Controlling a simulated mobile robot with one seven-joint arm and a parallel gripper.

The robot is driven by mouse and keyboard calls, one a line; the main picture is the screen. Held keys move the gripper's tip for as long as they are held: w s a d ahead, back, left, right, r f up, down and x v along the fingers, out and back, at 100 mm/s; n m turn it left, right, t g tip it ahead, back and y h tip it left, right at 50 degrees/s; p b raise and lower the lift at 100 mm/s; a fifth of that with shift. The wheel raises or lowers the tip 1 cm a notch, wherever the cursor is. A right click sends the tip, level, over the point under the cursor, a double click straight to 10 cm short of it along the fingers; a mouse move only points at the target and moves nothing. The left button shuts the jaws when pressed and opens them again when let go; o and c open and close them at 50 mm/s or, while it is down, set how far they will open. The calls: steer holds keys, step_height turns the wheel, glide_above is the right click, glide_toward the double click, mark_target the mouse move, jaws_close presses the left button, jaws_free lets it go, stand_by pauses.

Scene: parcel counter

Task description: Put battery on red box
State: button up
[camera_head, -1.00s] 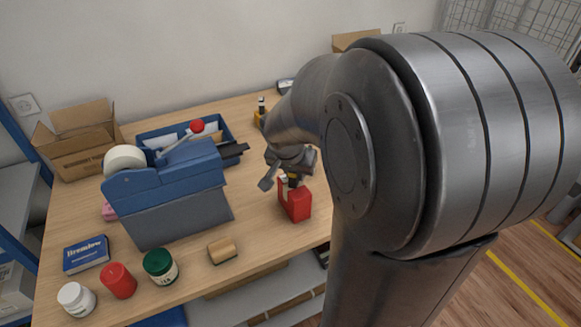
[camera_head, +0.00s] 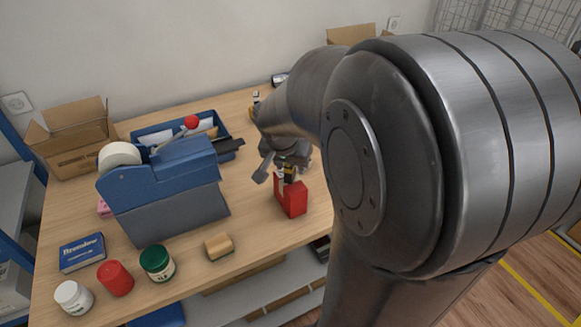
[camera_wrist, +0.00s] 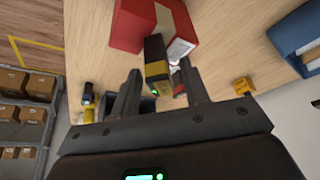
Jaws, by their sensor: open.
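The red box (camera_head: 292,200) stands on the wooden counter near its front edge, below my gripper. It also shows at the top of the wrist view (camera_wrist: 128,25), with a pale side. A black and yellow block with a small green light, which looks like the battery (camera_wrist: 156,62), is between my fingers in the wrist view, overlapping the edge of the red box. It shows small in the head view (camera_head: 290,173), just above the box. I cannot tell whether it rests on the box. My gripper (camera_wrist: 158,85) is open, with a finger on each side of the block.
A blue tape dispenser (camera_head: 165,190) stands left of the red box. A wooden block (camera_head: 219,247), green-lidded jar (camera_head: 157,263), red jar (camera_head: 115,278) and white jar (camera_head: 73,297) line the front. A blue tray (camera_head: 222,130) is behind. Bare counter lies between dispenser and red box.

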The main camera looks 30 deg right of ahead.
steer(key=v, duration=1)
steer(key=s+a+n+t+y, duration=0.2)
steer(key=s+a+n+y, duration=0.1)
steer(key=s+a+n, duration=0.6)
steer(key=s, duration=0.4)
